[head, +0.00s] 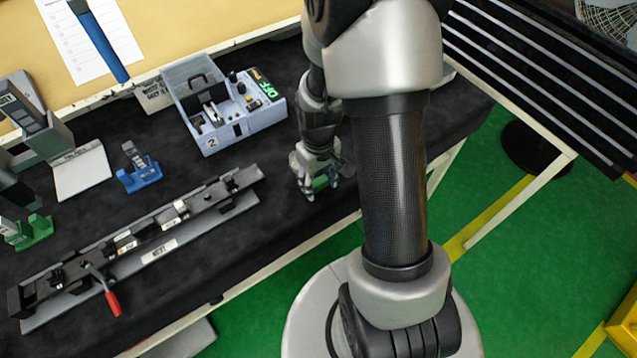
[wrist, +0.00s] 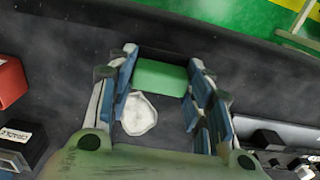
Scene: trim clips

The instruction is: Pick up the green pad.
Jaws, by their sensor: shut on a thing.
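The green pad (wrist: 160,77) is a flat green block between the blue-lined fingertips of my gripper (wrist: 158,84) in the wrist view. Both fingers touch its ends, so the gripper is shut on it. In the head view my gripper (head: 316,182) is low over the dark bench top near its front edge. A bit of the green pad (head: 320,184) shows between the fingers there. I cannot tell whether the pad touches the bench. A whitish flat patch (wrist: 138,115) shows beside the pad, between the fingers.
A long rail fixture (head: 159,246) with a red handle (head: 112,303) lies left of my gripper. A blue-grey box (head: 226,108) marked 2 stands behind. A blue holder (head: 139,171) and a green holder (head: 33,232) are further left. A red block (wrist: 10,80) shows in the wrist view.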

